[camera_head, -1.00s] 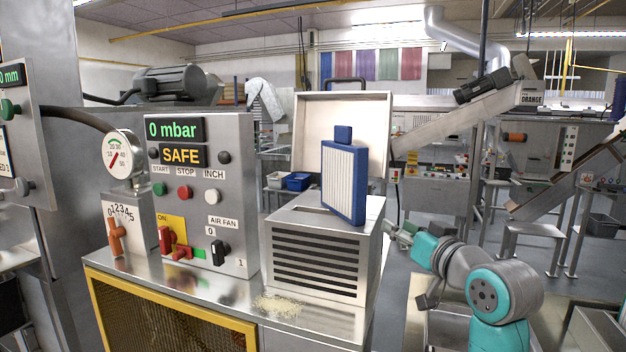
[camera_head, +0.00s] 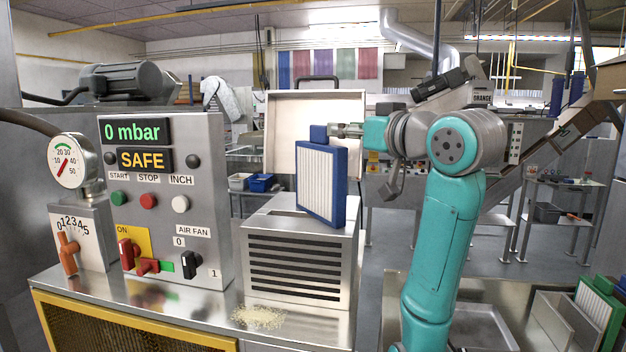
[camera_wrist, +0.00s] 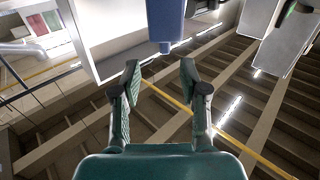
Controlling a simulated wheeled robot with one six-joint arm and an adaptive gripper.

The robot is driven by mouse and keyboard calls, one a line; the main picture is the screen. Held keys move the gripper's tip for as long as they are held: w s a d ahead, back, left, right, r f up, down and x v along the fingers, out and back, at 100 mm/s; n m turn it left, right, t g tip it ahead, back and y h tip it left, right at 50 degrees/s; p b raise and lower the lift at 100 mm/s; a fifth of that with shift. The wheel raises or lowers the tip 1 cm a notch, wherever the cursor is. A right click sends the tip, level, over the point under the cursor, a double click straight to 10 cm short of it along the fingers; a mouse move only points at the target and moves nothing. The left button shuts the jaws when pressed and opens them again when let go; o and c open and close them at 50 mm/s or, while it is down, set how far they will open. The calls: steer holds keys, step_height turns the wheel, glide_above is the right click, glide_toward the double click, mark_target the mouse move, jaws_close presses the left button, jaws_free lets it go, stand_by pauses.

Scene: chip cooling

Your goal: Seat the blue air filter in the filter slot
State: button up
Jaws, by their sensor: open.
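The blue air filter (camera_head: 321,184), a blue frame with white pleats and a small tab on top, stands upright on the metal vented box (camera_head: 298,265). A dark filter slot (camera_head: 285,213) shows in the box top, left of the filter; whether the filter's lower edge is in it cannot be told. My gripper (camera_head: 342,130) is right of the filter's tab, level with it. In the wrist view my gripper (camera_wrist: 160,72) is open and empty, and a blue part of the filter (camera_wrist: 165,22) lies just beyond the fingertips.
An open lid (camera_head: 310,105) stands behind the filter. The control panel (camera_head: 165,200) with switches and a gauge is at left. Pale crumbs (camera_head: 258,317) lie on the bench before the box. A green-framed filter (camera_head: 598,308) stands at lower right.

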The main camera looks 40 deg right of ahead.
mark_target(319, 127)
steer(key=w, duration=0.3)
steer(key=shift+w+d, duration=0.2)
steer(key=shift+w, duration=0.2)
steer(key=shift+w+d, duration=0.1)
steer(key=shift+w, duration=2.5)
jaws_close()
